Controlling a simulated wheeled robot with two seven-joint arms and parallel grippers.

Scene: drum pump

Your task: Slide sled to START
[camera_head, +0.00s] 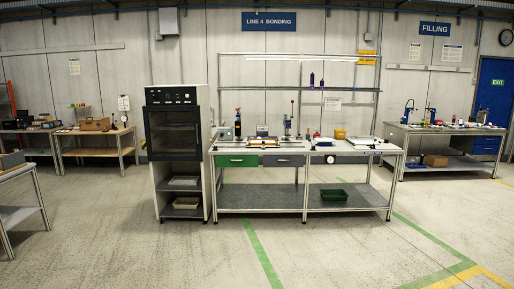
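No sled and no START mark can be made out at this distance. A workbench (305,211) under the LINE 4 BONDING sign carries a yellow-edged fixture (263,143) and small upright devices. On the right, a second bench (444,129) under the FILLING sign carries a blue stand-like device (408,110) and several small items, too small to tell apart. Neither of my grippers shows in the view.
A dark-fronted cabinet (178,150) stands left of the middle bench. Wooden-topped tables (95,132) stand at the far left, and another table (22,190) is nearer. Open concrete floor with green and yellow lines lies in front.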

